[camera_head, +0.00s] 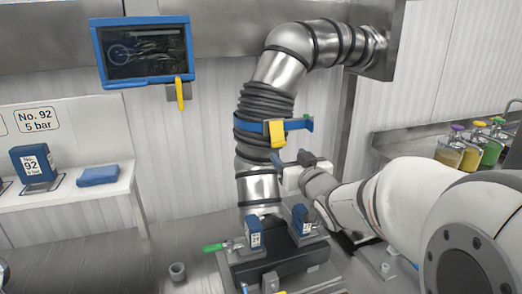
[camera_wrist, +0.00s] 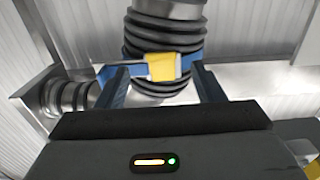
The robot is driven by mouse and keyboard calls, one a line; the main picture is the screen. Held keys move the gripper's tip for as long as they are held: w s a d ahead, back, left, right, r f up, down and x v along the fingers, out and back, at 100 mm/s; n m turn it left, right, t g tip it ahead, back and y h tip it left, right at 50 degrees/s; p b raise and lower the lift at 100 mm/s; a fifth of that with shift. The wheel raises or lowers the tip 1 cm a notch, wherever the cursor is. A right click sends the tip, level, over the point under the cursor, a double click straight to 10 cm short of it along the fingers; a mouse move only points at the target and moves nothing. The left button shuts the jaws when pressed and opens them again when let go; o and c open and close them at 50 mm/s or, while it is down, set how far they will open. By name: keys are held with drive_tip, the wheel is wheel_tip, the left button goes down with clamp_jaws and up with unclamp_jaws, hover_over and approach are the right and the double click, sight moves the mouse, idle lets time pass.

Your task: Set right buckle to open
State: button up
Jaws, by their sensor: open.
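A blue strap (camera_head: 296,125) with a yellow buckle (camera_head: 276,133) runs around the ribbed section of the steel pipe (camera_head: 262,160). A blue end of the strap sticks out at the right. The yellow buckle also shows in the wrist view (camera_wrist: 162,66), on the blue band in front of the black ribs. My gripper (camera_head: 288,158) is just below and right of the buckle in the head view. In the wrist view its two blue fingers (camera_wrist: 160,78) stand apart, one at each side of the buckle, with nothing held. I cannot tell whether the fingers touch the strap.
Below the pipe is a dark unit (camera_head: 275,262) with two blue labelled blocks and a green handle (camera_head: 214,247). A blue-framed screen (camera_head: 143,52) hangs at upper left. A shelf (camera_head: 110,190) is at left. Containers with coloured contents (camera_head: 470,158) stand at right.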

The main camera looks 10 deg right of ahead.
sight(280, 146)
drive_tip(key=w, duration=0.2)
drive_tip(key=w+a+p, duration=0.1)
drive_tip(key=w, duration=0.4)
drive_tip(key=shift+w+a, duration=0.25)
